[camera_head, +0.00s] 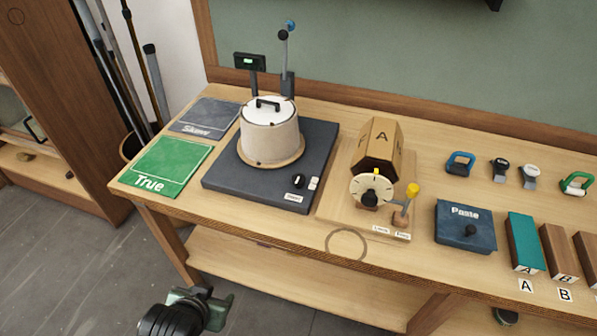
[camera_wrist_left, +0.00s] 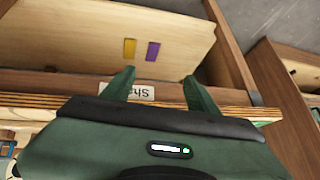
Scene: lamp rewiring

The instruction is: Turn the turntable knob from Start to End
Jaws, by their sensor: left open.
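The turntable (camera_head: 225,177) is a dark square base on the left part of the bench. A pale drum-like lampshade (camera_head: 270,136) with a black handle on its white top stands on it. A small black knob (camera_head: 298,181) sits near the base's front right corner, with small pale labels beside it too small to read. My left gripper (camera_head: 214,300) is open and empty, low in front of the bench and well away from the knob. Its two green fingers also show in the left wrist view (camera_wrist_left: 160,88), spread apart. My right gripper is not in view.
A green True mat (camera_head: 165,163) and a grey Skew mat (camera_head: 206,117) lie left of the turntable. A wooden drum (camera_head: 380,145) marked A, with a dial, stands on its right. A post with a small display (camera_head: 249,62) rises behind. Free floor lies lower left.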

